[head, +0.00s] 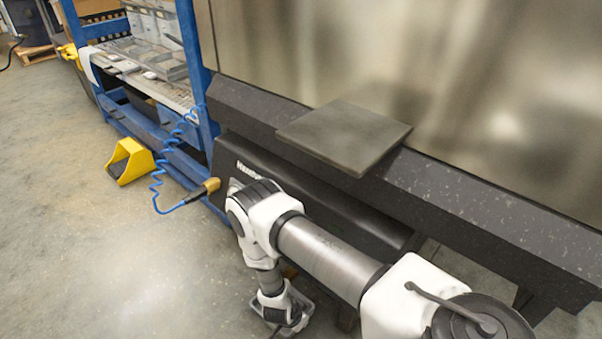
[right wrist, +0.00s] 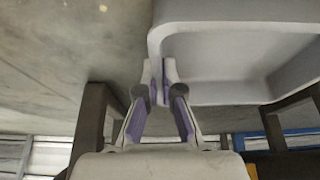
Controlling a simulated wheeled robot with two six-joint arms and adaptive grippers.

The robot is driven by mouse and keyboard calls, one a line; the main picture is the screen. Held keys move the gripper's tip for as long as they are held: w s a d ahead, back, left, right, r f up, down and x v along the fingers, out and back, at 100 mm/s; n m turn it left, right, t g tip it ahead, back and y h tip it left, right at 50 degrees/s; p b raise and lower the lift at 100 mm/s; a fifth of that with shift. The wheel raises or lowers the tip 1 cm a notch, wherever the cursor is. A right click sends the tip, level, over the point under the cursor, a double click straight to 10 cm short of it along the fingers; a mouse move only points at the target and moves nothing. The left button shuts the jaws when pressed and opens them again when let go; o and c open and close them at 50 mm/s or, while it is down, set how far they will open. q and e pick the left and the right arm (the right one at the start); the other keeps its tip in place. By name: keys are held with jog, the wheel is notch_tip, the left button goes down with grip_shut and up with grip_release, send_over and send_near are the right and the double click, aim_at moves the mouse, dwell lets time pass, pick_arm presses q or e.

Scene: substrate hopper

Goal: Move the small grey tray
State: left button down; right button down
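The small grey tray (right wrist: 235,98) fills the upper right of the right wrist view, with its raised wall and hollow showing. My right gripper (right wrist: 158,75) has its purple-padded fingers drawn close together at the tray's left edge, and they appear shut on its wall. In the head view my right arm comes in from the lower right and bends down at the elbow. Its wrist is low at the bottom centre, and the fingers cannot be made out there. I cannot make out the tray clearly in the head view. My left gripper is in neither view.
A flat dark grey plate (head: 345,135) lies on the long black ledge (head: 450,195) before a metal wall. A blue rack (head: 200,75) with shelves stands at the upper left. A yellow holder (head: 130,161) and coiled blue hose (head: 157,180) are beside it.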

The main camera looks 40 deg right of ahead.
aim_at(307, 310)
jog(key=shift+w+d, duration=0.15)
jog(key=shift+d, duration=0.65)
jog(key=shift+w+d, duration=0.1)
jog(key=shift+d, duration=0.65)
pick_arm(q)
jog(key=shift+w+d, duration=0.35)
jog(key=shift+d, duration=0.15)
pick_arm(e)
jog(key=c, duration=1.2)
grip_release()
jog(key=shift+w+d+r, duration=0.1)
jog(key=shift+w+r, duration=0.05)
jog(key=shift+c, duration=0.2)
jog(key=v, duration=0.6)
jog(key=shift+a+r, duration=0.6)
jog(key=shift+r, duration=0.15)
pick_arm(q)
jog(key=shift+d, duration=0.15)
pick_arm(e)
jog(key=shift+s, duration=0.25)
jog(key=shift+a, duration=0.1)
